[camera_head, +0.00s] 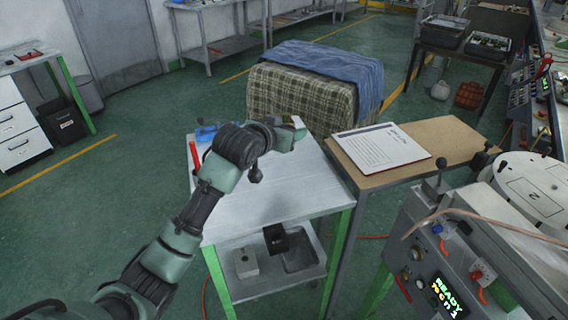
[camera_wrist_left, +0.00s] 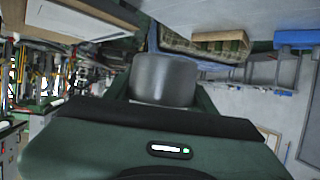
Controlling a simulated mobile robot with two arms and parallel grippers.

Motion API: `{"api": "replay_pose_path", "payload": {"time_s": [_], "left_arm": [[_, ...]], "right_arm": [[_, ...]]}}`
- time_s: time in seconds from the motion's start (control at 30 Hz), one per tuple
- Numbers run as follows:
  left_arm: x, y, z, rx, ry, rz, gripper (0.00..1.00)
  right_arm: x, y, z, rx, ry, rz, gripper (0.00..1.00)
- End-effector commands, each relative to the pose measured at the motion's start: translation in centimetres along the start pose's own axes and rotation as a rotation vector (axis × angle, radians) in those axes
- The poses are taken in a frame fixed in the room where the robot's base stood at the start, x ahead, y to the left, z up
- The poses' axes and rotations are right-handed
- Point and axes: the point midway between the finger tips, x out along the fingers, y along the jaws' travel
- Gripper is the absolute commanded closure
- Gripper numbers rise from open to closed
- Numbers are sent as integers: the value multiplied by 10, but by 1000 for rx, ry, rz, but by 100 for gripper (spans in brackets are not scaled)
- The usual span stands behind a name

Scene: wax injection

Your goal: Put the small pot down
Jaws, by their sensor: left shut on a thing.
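My left gripper (camera_head: 286,137) is over the far right part of the metal table (camera_head: 300,190). It is shut on the small pot (camera_wrist_left: 165,80), a plain grey cylinder that fills the middle of the left wrist view. In the head view only a pale bit of the pot (camera_head: 298,122) shows past the gripper. I cannot tell whether the pot's base touches the tabletop. The fingertips are mostly hidden. My right gripper is not in view.
A blue item (camera_head: 206,132) and a red item (camera_head: 195,155) are at the table's left. The table's near part is clear. A plaid-covered block (camera_head: 300,95) stands behind.

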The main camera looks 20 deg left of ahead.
Motion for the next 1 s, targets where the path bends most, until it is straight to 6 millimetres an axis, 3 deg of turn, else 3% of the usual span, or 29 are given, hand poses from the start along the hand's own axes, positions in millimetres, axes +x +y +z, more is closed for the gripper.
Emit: {"api": "replay_pose_path", "payload": {"time_s": [0.03, 0.2, 0.47, 0.63, 1.0], "left_arm": [[6, 0, 15, -1, -5, 0, 94], [20, 0, 50, -1, -3, 1, 94], [30, 0, 74, 0, -1, 1, 94], [40, 0, 98, 0, -2, 1, 94], [44, 0, 106, 1, 2, 1, 94]], "right_arm": [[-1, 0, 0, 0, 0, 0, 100], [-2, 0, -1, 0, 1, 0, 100], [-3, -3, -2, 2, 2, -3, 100], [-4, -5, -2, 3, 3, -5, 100], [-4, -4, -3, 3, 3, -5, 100]]}}
